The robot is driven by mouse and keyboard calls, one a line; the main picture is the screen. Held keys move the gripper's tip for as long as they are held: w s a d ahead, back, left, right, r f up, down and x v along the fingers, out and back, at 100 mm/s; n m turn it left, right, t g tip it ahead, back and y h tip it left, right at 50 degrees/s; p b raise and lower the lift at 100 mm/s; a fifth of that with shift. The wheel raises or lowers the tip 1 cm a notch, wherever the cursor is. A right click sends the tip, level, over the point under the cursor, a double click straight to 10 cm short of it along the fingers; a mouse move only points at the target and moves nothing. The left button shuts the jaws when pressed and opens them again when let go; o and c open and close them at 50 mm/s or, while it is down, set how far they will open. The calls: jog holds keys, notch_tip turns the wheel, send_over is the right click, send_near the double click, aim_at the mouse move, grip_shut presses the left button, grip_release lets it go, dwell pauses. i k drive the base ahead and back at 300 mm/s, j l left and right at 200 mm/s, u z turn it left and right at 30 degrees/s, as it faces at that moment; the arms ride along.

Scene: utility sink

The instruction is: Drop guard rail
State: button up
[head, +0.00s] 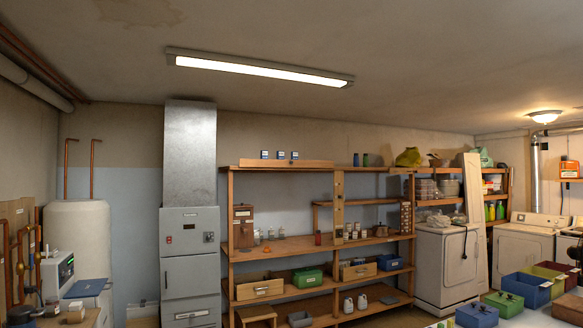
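I cannot tell for certain which thing is the guard rail. A low wooden strip (287,163) runs along the top of the wooden shelving unit (232,215), with several small blue and white cans just behind it. Another horizontal wooden rail (360,203) crosses the middle bay, by a light upright post (338,205). A long pale plank (474,210) leans upright at the shelf's right side, by the white washer. My gripper is not in view, so I cannot see whether it holds anything.
A grey furnace (190,255) stands left of the shelves and a white water heater (78,235) further left. White appliances (440,265) stand at the right. Blue, red and green bins (527,286) sit on a surface at the lower right. Jars and boxes fill the shelves.

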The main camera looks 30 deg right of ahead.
aim_at(243, 163)
jog(key=i+z, duration=0.15)
jog(key=i, duration=1.25)
jog(key=i+j+z, duration=0.15)
jog(key=i, duration=1.2)
jog(key=i+l+z, duration=0.1)
jog(key=i+z, duration=0.25)
jog(key=i, duration=0.15)
jog(key=i+z, duration=0.4)
jog(key=i, duration=0.15)
jog(key=i+j+z, duration=0.35)
jog(key=i, duration=0.15)
jog(key=i+l+z, duration=0.1)
jog(key=i+l, duration=0.15)
jog(key=i, duration=0.2)
jog(key=i+l+z, duration=0.1)
jog(key=i, duration=0.35)
jog(key=l, duration=0.1)
